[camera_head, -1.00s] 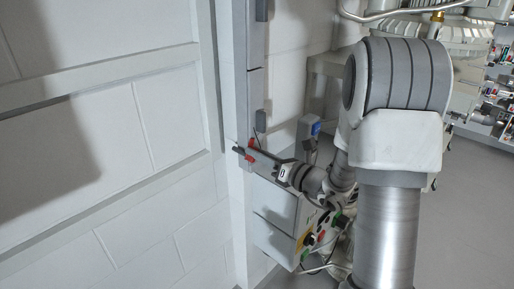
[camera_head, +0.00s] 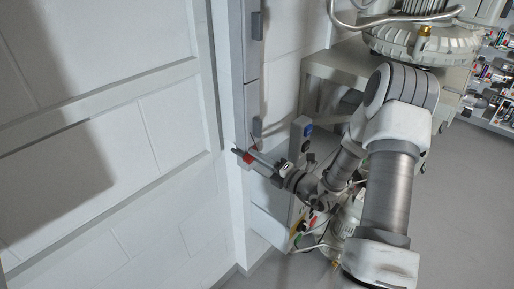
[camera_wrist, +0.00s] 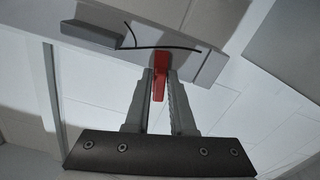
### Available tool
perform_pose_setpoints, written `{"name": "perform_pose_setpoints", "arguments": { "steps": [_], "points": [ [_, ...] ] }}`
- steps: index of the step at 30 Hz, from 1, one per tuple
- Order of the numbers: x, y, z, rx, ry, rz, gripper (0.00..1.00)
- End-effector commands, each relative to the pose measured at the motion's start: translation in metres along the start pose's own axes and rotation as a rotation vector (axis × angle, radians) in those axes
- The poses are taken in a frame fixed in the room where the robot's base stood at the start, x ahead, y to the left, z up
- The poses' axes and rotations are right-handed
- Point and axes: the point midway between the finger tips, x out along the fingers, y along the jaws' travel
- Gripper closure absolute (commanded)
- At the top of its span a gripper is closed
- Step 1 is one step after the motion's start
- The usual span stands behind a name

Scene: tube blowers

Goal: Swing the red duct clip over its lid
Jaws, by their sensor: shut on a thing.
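The red duct clip (camera_wrist: 158,72) sits at the grey duct in the wrist view, with my gripper (camera_wrist: 159,82) shut on it from both sides. In the head view a small part of the red clip (camera_head: 249,156) shows at the tip of my gripper (camera_head: 243,154). The grey duct (camera_head: 249,100) runs upright beside the white wall frame. The duct also crosses the top of the wrist view (camera_wrist: 205,68). The finger pads hide part of the clip, and I cannot tell whether it lies over the lid.
A thin black wire (camera_wrist: 165,48) curves across the duct near the clip. A grey control box (camera_head: 268,226) stands below my gripper. A bench with a ribbed machine (camera_head: 420,42) is at the back right. Grey floor (camera_head: 470,220) is clear at right.

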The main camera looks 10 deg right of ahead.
Motion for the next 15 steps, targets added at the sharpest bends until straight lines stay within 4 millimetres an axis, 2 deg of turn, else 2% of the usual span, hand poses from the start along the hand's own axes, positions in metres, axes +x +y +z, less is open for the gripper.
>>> {"name": "perform_pose_setpoints", "arguments": {
  "steps": [6, 15],
  "points": [
    [-0.0003, 0.0002, 0.0009, 0.144, -0.001, 0.000, 1.00],
    [0.0000, -0.0037, -0.0003, 0.247, 0.001, 0.000, 1.00]
  ]
}}
